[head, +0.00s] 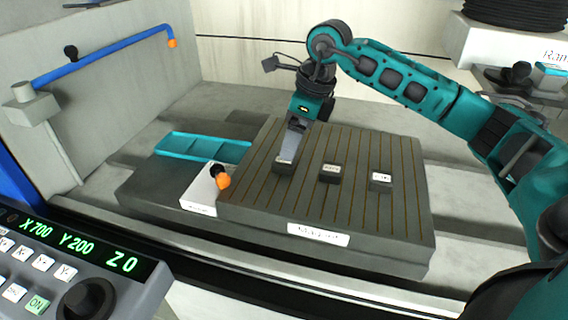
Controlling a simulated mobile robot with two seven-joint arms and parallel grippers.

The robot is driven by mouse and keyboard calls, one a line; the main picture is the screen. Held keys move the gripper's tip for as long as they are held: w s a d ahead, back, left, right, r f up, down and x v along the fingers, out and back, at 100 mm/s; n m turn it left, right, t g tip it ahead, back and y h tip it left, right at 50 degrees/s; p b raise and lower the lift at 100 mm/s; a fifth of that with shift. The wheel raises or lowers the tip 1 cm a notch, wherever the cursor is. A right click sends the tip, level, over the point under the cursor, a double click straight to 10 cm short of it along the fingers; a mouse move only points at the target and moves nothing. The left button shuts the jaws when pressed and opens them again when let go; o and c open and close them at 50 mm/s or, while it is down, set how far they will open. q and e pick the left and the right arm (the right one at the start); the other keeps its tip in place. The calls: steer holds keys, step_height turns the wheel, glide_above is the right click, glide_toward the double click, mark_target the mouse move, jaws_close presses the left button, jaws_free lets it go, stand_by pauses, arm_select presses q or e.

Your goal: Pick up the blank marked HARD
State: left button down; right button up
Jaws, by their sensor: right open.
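Several small dark blanks with white labels stand in a row on the grooved dark plate (400,214). The left blank (284,168) is right below my right gripper (292,150), partly covered by it. The middle blank (329,174) and the right blank (380,183) stand clear to the right. The lettering is too small to read, so I cannot tell which one is marked HARD. My right gripper is open and points down at the left blank; I cannot tell whether its fingers are around it. My left gripper is out of view.
A white box (200,192) with an orange-tipped lever (222,180) adjoins the plate's left side. A teal tray (178,146) lies behind it. A blue pipe (100,57) reaches over from the left wall. A control panel (75,262) fills the lower left.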

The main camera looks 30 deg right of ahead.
mark_target(284, 164)
steer(key=x, duration=0.4)
steer(key=shift+s+a+f, duration=0.1)
steer(key=shift+s+a, duration=0.05)
steer(key=shift+a, duration=0.2)
steer(key=shift+f, duration=0.45)
steer(key=shift+c, duration=0.2)
steer(key=shift+w+r, duration=0.1)
steer(key=shift+w, duration=0.1)
steer(key=c, duration=1.4)
